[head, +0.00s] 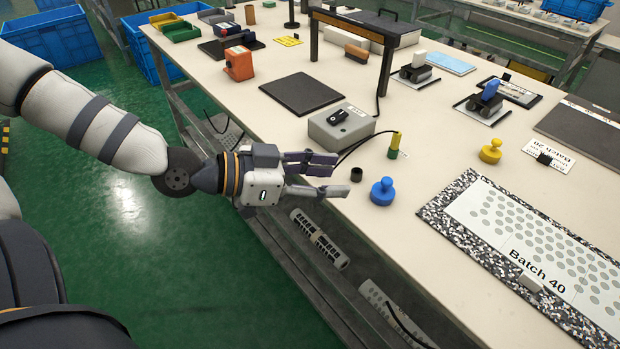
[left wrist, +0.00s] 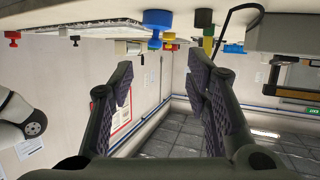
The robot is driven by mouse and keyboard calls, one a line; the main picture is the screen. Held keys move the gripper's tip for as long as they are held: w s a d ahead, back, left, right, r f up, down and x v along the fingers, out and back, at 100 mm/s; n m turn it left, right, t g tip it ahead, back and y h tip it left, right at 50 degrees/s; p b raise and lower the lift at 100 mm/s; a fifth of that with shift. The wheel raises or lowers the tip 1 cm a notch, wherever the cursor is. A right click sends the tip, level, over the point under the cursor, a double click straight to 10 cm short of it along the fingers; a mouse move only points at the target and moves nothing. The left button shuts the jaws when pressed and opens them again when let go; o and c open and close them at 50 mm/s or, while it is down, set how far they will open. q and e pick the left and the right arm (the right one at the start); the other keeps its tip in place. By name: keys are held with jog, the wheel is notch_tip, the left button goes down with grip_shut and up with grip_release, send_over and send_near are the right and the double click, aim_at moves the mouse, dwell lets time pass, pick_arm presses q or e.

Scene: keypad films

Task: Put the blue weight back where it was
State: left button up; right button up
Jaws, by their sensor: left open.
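The blue weight (head: 382,191), a round body with a knob on top, stands upright on bare table near the front edge. My left gripper (head: 335,174) is open and empty at the table's front edge, left of the blue weight and apart from it. In the left wrist view, which is upside down, the blue weight (left wrist: 157,18) shows at the top, beyond the open fingers (left wrist: 160,75). A similar yellow weight (head: 490,151) stands farther right on the table. My right gripper is not in view.
A small black cup (head: 356,175) and a yellow-green cylinder (head: 394,146) stand near the blue weight. A grey switch box (head: 340,127) with a cable is behind. The Batch 40 plate (head: 520,235) lies on a speckled slab at right. Bare table (head: 425,185) separates weight and slab.

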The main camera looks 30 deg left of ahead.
pick_arm(q)
jog(key=shift+s+a+f, duration=0.15)
jog(key=shift+s+a, duration=0.35)
jog(key=shift+s, duration=0.2)
jog(key=s+f+n+g+y, duration=0.5)
jog(key=s+f, duration=0.4)
jog(key=f, duration=0.5)
jog(key=s+f+n+g+y, duration=0.1)
jog(key=s+f+g+y, duration=0.1)
jog(key=s, duration=0.7)
jog(key=s+a+f+n+g+y, duration=0.1)
jog(key=s+f+n+g+y, duration=0.1)
jog(key=s+f+g, duration=0.3)
jog(key=s+f, duration=0.2)
jog(key=s, duration=0.1)
jog(key=shift+s+a+f+y, duration=0.25)
jog(key=shift+s+y, duration=0.05)
jog(key=shift+s, duration=0.1)
